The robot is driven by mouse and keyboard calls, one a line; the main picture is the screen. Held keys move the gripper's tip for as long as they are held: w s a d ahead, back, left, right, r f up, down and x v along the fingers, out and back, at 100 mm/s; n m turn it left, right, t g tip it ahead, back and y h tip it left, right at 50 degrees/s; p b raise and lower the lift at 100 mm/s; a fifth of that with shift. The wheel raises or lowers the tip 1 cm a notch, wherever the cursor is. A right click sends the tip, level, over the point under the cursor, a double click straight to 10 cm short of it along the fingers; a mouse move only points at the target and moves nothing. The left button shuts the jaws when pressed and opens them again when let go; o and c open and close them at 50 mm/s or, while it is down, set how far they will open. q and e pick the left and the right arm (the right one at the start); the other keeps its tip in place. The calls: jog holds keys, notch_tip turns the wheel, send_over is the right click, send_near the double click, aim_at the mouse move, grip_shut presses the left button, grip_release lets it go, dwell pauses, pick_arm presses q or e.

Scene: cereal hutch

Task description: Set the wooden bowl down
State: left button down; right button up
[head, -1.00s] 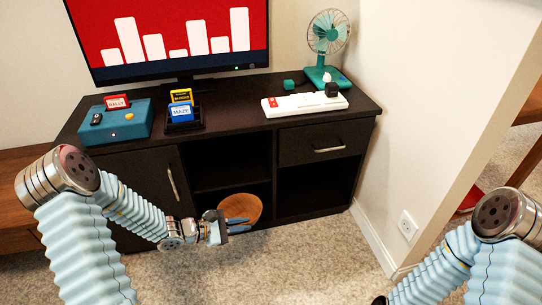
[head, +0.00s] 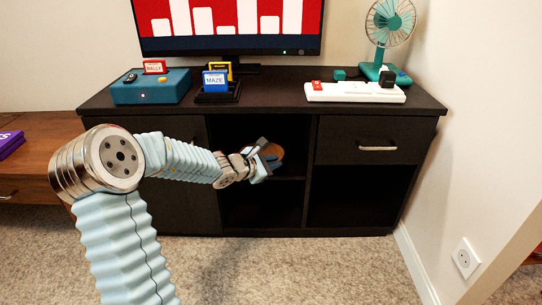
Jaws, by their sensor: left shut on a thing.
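The wooden bowl (head: 276,151) is a small orange-brown shape, mostly hidden behind my left gripper. My left gripper (head: 265,161) is shut on the bowl and holds it at the upper middle opening of the dark cabinet (head: 375,127). The bowl looks tilted. I cannot tell how far inside the opening it is, or whether it touches the shelf board (head: 290,179). My right gripper is out of view.
The cabinet has several open compartments, dark inside, and a closed drawer at right. On its top stand a teal box (head: 150,94), a blue MAZE case (head: 215,82), a white strip (head: 345,94) and a teal fan (head: 390,25). Carpet in front is clear.

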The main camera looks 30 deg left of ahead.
aim_at(274, 154)
pick_arm(q)
jog(key=w+a, duration=0.1)
jog(key=w, duration=0.1)
jog(key=shift+w+a, duration=0.3)
jog(key=shift+a, duration=0.05)
jog(key=w+a+p, duration=0.1)
jog(key=w+p, duration=0.1)
jog(key=w, duration=0.1)
jog(key=w+a+p, duration=0.1)
jog(key=shift+w+a+r, duration=0.15)
jog(key=shift+a+r, duration=0.15)
jog(key=shift+w+a+f, duration=0.15)
jog(key=shift+w, duration=0.05)
jog(key=shift+w+a+p, duration=0.2)
jog(key=shift+w+p, duration=0.1)
jog(key=shift+p, duration=0.15)
notch_tip(274, 154, down, 4)
jog(key=shift+f+b, duration=0.1)
jog(key=shift+b, duration=1)
jog(key=shift+r, duration=0.2)
jog(key=c, duration=1.2)
grip_release()
jog(key=shift+o, duration=0.2)
